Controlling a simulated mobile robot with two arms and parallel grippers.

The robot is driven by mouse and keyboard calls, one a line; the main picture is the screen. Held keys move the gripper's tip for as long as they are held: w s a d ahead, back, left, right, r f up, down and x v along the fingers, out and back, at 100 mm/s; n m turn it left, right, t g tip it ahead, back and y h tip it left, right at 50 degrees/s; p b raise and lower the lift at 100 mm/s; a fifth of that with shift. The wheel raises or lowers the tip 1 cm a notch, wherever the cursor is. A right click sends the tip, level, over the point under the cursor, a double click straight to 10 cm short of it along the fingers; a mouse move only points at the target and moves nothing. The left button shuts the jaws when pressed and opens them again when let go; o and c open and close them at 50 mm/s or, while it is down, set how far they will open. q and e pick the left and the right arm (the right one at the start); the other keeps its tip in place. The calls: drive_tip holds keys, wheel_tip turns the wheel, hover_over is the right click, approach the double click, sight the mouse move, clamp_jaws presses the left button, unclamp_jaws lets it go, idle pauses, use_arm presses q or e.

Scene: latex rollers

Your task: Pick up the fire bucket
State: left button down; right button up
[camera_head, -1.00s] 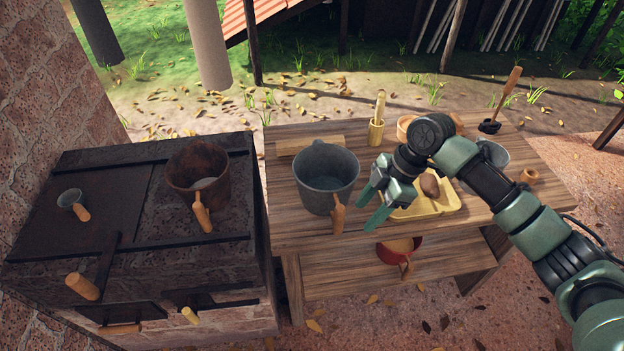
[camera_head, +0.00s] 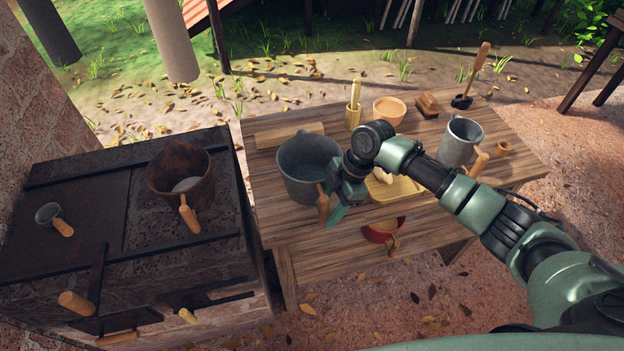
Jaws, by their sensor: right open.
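A grey metal bucket (camera_head: 296,181) with a wooden handle (camera_head: 323,204) stands upright on the wooden table, near its left end. A brown rusty bucket (camera_head: 165,180) with a wooden handle (camera_head: 188,214) and pale contents stands on the dark stove to the left. No label shows which one is the fire bucket. My right gripper (camera_head: 336,194) is open, just right of the grey bucket and beside its handle. I cannot tell whether a finger touches the handle. The wrist hides part of the bucket's right side. My left gripper is not in view.
Right of my gripper, a yellow tray (camera_head: 405,187) is partly hidden by my arm. The table's front left is bare.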

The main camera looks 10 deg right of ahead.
clamp_jaws()
drive_tip(key=shift+w+r, duration=0.1)
idle(1.2)
drive_tip(key=shift+w, duration=0.1)
